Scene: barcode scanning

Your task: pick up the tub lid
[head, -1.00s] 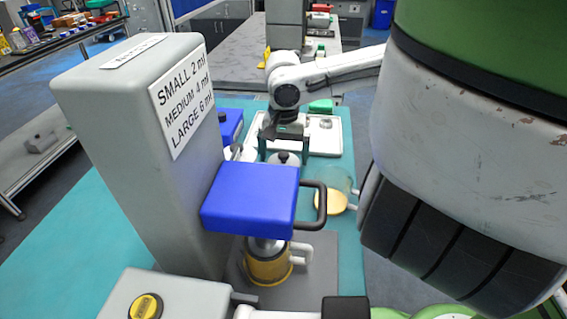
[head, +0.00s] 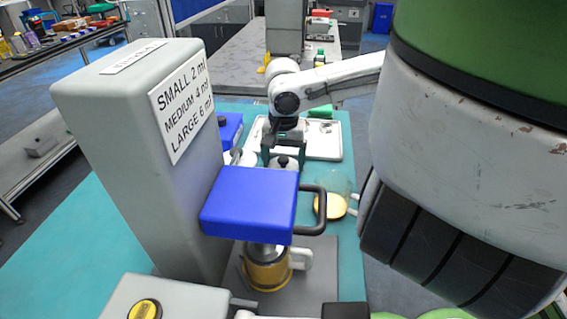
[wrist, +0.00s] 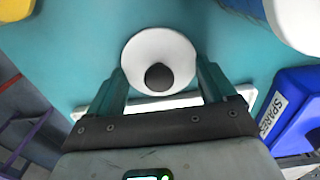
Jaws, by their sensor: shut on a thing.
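The tub lid (wrist: 143,49) is a round white disc with a dark knob, seen from above in the wrist view. My gripper (wrist: 161,68) has one finger on each side of it and is shut on its rim. In the head view the lid (head: 293,167) shows between the fingers of my gripper (head: 284,152), just behind the blue block. Its lower part is hidden by that block. I cannot tell whether the lid touches anything below it.
A grey column with a dose label (head: 130,110) and a blue head (head: 250,200) stands in front, over a yellow cup (head: 266,272). A glass jug with yellow contents (head: 332,206) is to the right. A white tray (head: 335,140) lies behind. A blue SPARES bin (wrist: 290,112) is at right.

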